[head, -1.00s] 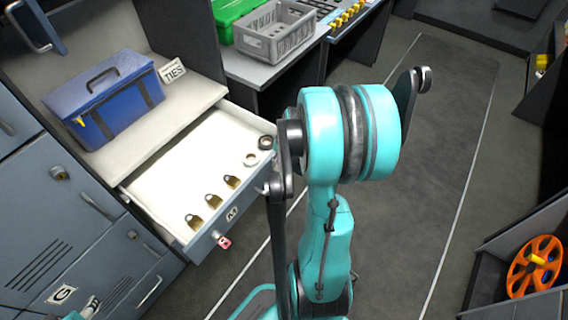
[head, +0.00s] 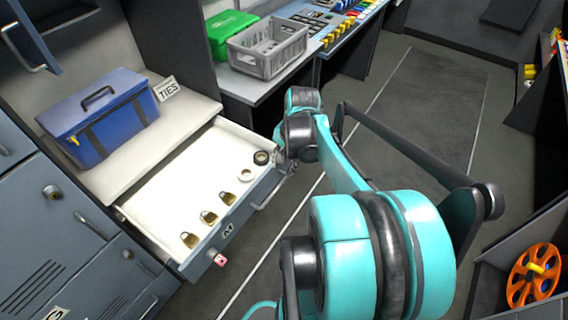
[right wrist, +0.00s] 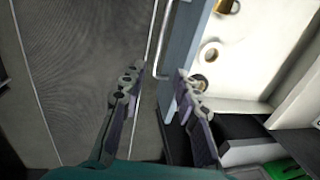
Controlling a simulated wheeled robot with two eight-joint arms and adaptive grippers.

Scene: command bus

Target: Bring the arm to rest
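My right arm (head: 370,250) reaches away from me, right of an open drawer (head: 150,228). My right gripper (right wrist: 158,78) is open in the right wrist view, with nothing between its two fingers. Its tips are near the drawer's front and handle (right wrist: 160,42), but I cannot tell the exact gap. In the head view the arm's far end is beside the drawer's right corner, and the fingers are mostly hidden. My left gripper is not in view.
A blue case (head: 100,118) stands on the shelf behind. A grey crate (head: 268,46) and green box (head: 230,33) are on the counter. An orange spool (head: 533,274) is at right. The floor between is clear.

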